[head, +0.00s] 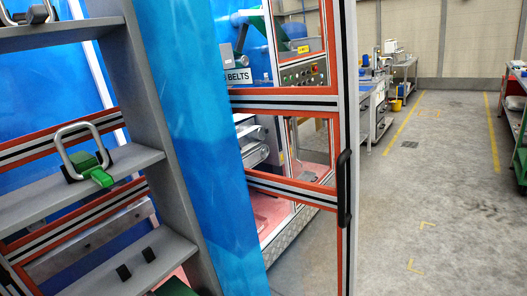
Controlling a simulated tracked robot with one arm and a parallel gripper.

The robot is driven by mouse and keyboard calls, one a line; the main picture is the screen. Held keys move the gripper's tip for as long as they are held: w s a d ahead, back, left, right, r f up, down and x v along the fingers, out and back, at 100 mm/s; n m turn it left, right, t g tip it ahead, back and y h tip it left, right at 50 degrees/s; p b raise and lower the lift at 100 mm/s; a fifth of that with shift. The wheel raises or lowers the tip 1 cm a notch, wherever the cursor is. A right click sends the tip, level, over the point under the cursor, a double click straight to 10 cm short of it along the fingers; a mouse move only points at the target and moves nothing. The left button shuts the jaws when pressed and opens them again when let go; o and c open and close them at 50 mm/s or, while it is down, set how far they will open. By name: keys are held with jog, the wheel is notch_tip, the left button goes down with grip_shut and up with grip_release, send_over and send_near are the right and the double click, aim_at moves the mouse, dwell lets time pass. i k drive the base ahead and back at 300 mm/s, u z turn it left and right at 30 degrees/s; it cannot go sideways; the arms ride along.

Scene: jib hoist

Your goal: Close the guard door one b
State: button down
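A guard door (289,103) with an orange, black and grey frame and clear panes stands in the middle of the head view. Its free edge carries a long black handle (344,188). The door seems to stand out from the machine, but its hinge side is hidden behind a blue upright panel (206,130). Through its panes I see machine parts and a control panel. I cannot tell which label the door bears. My gripper is not in view.
A grey shelf rack (150,95) fills the near left, with a metal-looped green clamp (90,170) on one shelf. Right of the door the concrete floor (430,200) is open, with yellow markings. Benches (375,100) stand farther back; another bench (515,110) is at the right edge.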

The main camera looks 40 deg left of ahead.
aim_at(339, 101)
jog(key=u, duration=0.15)
jog(key=i, duration=0.4)
jog(key=z, duration=1.25)
jog(key=i, duration=0.6)
jog(key=u, duration=2.75)
jog(key=i, duration=0.45)
jog(key=z, duration=0.2)
jog(key=k, duration=0.45)
jog(key=u, duration=0.1)
